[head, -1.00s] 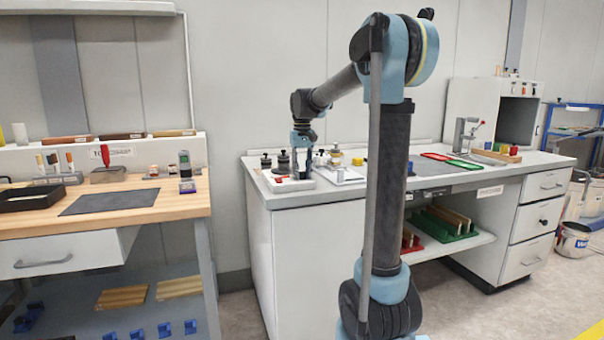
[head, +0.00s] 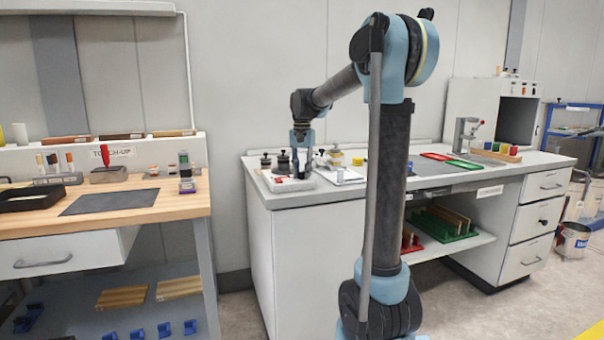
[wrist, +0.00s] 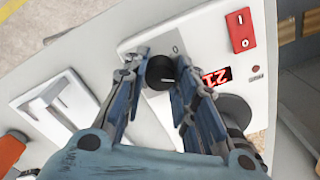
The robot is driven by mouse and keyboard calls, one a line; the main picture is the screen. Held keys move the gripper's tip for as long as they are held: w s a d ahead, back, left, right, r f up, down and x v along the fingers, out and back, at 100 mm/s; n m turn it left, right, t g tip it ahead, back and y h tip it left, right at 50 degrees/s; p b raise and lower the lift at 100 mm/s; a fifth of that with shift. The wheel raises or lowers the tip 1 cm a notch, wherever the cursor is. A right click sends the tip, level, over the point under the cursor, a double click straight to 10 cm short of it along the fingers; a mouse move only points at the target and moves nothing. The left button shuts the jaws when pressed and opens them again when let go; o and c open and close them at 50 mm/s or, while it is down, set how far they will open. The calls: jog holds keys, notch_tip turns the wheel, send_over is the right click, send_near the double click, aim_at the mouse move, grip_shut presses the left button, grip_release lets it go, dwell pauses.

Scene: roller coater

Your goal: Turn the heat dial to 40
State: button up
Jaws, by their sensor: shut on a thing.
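The heat dial is a small round black knob (wrist: 160,72) with a pale mark, on the white face of a control box (wrist: 200,40). My gripper (wrist: 160,75) is shut on the knob, with one blue finger on either side of it. Beside the knob, a red display (wrist: 216,77) shows tilted digits that look like 21, though this is hard to read. In the head view my gripper (head: 301,172) points down at the box (head: 286,184) on the left end of the grey bench. The knob is hidden there.
A red switch (wrist: 240,30) sits on the box near the display. A larger dark round part (wrist: 235,108) is partly behind my right finger. Jars and a yellow-topped container (head: 357,161) stand close by on the bench.

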aim_at(302, 172)
jog(key=shift+w, duration=0.1)
jog(key=o, duration=1.1)
notch_tip(302, 172, up, 12)
jog(key=shift+f, duration=0.1)
jog(key=s+d+f+n+t, duration=0.1)
jog(key=s+d+f, duration=0.3)
jog(key=s+f, duration=0.4)
jog(key=s+d+f+n, duration=0.1)
jog(key=s+d+f, duration=0.35)
jog(key=s, duration=0.55)
jog(key=s+d+f+n+t, duration=0.1)
jog(key=s+d+f, duration=0.2)
jog(key=s+f, duration=0.5)
jog(key=shift+n, duration=0.7)
jog(key=s+f, duration=0.3)
jog(key=f, duration=0.1)
jog(key=s+d+f, duration=0.1)
jog(key=s+f, duration=0.6)
jog(key=f, duration=0.1)
jog(key=shift+s+d, duration=0.15)
jog(key=shift+d, duration=0.15)
